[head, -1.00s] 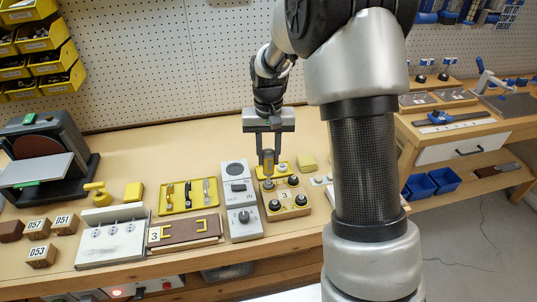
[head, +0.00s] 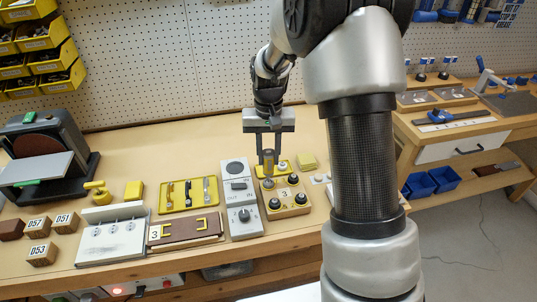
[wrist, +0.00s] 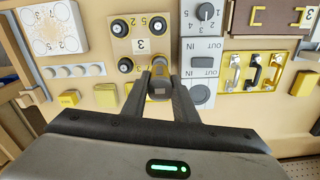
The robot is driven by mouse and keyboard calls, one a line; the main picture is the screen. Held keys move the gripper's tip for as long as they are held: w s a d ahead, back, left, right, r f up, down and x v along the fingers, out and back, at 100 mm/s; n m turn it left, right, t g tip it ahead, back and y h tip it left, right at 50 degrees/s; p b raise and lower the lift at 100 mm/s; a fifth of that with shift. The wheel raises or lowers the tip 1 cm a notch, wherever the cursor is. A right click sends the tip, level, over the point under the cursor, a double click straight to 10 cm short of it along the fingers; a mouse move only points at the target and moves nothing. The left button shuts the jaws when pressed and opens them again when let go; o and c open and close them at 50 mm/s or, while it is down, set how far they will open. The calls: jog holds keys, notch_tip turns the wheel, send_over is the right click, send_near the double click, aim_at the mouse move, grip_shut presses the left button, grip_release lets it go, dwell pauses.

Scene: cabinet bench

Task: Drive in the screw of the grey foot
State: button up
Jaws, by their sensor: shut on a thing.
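A wooden block (head: 288,210) with a "3" label carries black round feet with pale centres near its corners; three show clearly in the wrist view, one at its front (wrist: 119,28). My gripper (head: 268,152) is above the back left corner of the block, pointing down. It is shut on a grey-brown upright tool (head: 268,162), which also shows between the fingers in the wrist view (wrist: 159,85). The tool's lower end is at the fourth corner and covers most of the foot there. I cannot tell that foot's colour or how deep its screw sits.
A grey switch panel (head: 243,222) stands close to the block's left. A yellow tray (head: 175,207) with handles lies farther left. A yellow block (head: 307,161) is behind right. My arm hides part of the bench on the right.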

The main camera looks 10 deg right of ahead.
dwell(0.4)
jog(key=shift+r+p, duration=2.25)
jog(key=shift+r, duration=0.8)
